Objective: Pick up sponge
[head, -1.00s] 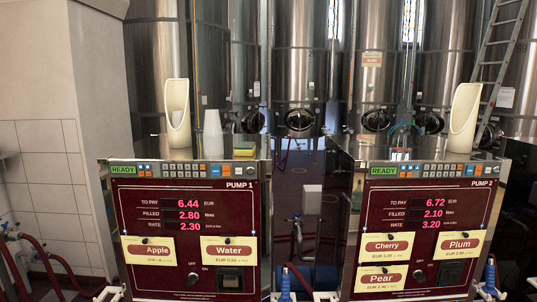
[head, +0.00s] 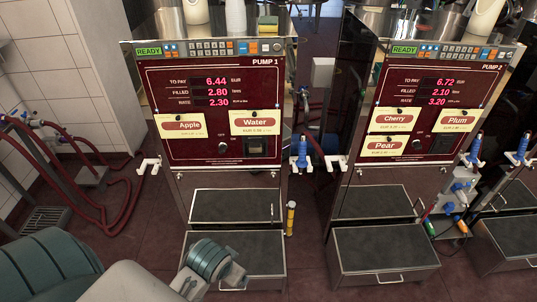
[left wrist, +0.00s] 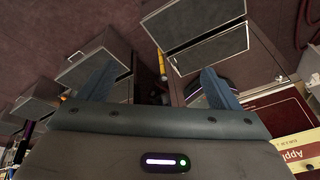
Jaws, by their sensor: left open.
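A small yellow-green block that looks like the sponge (head: 268,20) sits on top of Pump 1 (head: 215,120), near the top edge of the head view and beside a white cup stack (head: 236,16). Its far side is cut off or hard to make out. My left arm comes in at the lower left of the head view, low in front of Pump 1 and well below the sponge. In the left wrist view my left gripper (left wrist: 158,88) has its two blue fingers wide apart with nothing between them. The sponge does not show there. My right gripper is not in view.
Pump 2 (head: 440,110) stands to the right, with a narrow gap between the pumps. Grey step boxes (head: 385,255) stand at the pump bases. White hooks and blue nozzles (head: 302,150) stick out at the sides. Red hoses (head: 125,200) lie at the left.

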